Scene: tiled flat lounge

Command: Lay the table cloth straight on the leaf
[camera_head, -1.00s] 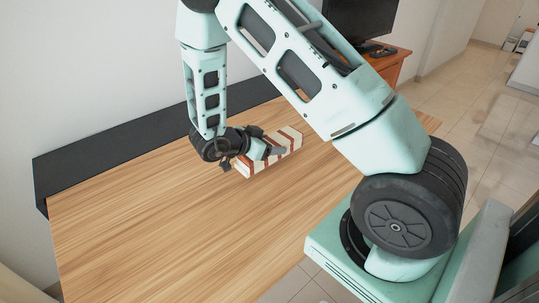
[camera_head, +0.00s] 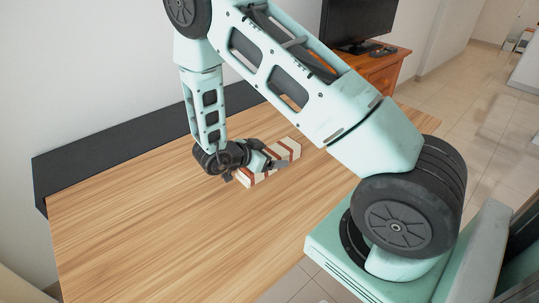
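The table cloth (camera_head: 291,150) is a folded, long bundle with cream and red-brown stripes. It lies slantwise on or just above the wooden leaf (camera_head: 150,225), near its middle toward the back. My gripper (camera_head: 254,172) is low over the near-left end of the cloth. One dark finger shows at the cloth's left end and the other across its near right side, with cloth between them. The gripper's body hides part of the cloth. I cannot tell whether the cloth's underside touches the wood.
A black strip (camera_head: 110,148) runs along the back edge of the leaf by the white wall. A wooden cabinet (camera_head: 385,75) with a dark screen (camera_head: 355,20) stands behind at the right. The leaf's left and front parts are bare.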

